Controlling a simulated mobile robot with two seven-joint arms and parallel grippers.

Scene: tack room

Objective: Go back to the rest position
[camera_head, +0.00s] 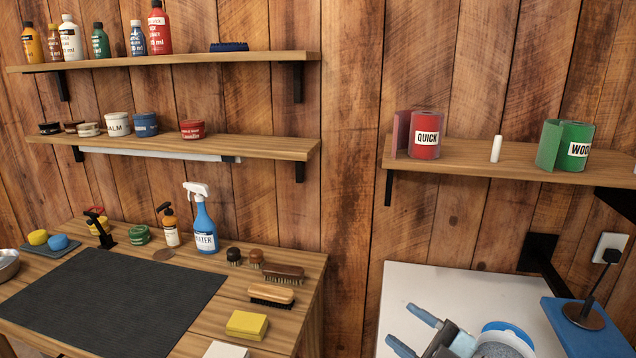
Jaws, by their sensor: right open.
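My right gripper (411,329) shows at the bottom right, over the white tabletop (400,288). Its two light-blue fingers are spread apart and point to the left. Only the white surface shows between them, so it is open and empty. Part of my right arm behind it is cut off by the bottom edge. My left gripper is not in view.
A wooden bench (305,290) at left bears a dark mat (110,300), a blue spray bottle (205,225), brushes (272,294) and a yellow sponge (247,324). Shelves with bottles and tins hang above. A blue board (600,340) with a dark round-based stand (583,315) lies right of my gripper.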

